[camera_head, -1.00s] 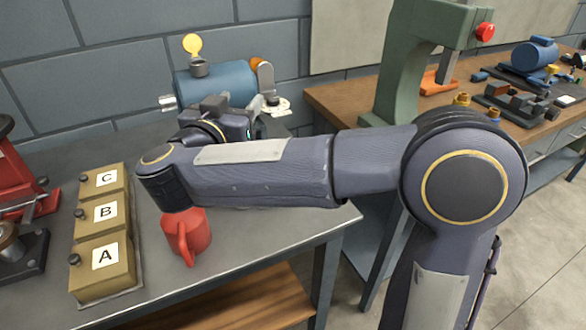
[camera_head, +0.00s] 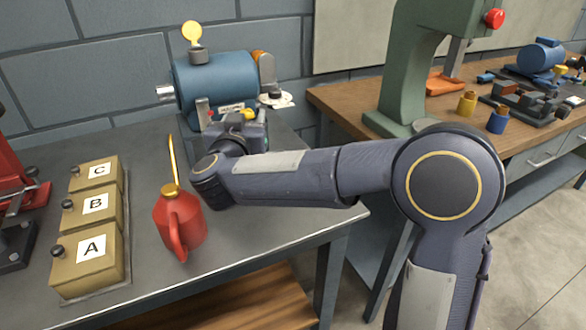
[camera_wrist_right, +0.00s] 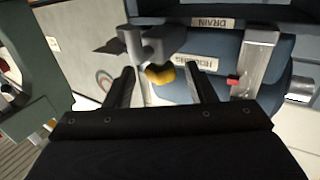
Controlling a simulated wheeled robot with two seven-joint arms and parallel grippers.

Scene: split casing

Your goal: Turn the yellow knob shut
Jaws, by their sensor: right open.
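The yellow knob (camera_wrist_right: 160,75) sits on grey metal fittings below the blue casing (camera_wrist_right: 205,55), beside its DRAIN and HOUSING labels. In the head view the knob (camera_head: 249,114) shows as a small yellow patch just beyond my right wrist. My right gripper (camera_wrist_right: 161,83) is open, its fingertips on either side of the knob in the wrist picture. I cannot tell whether they touch it or how far short they are. In the head view my wrist hides the fingers. My left gripper is out of view.
A red oil can (camera_head: 180,222) with a thin spout stands close to my right forearm. Boxes A, B and C (camera_head: 88,255) are at the left. A red lever part (camera_wrist_right: 233,81) is near the knob. A green press (camera_head: 408,75) stands on the wooden bench.

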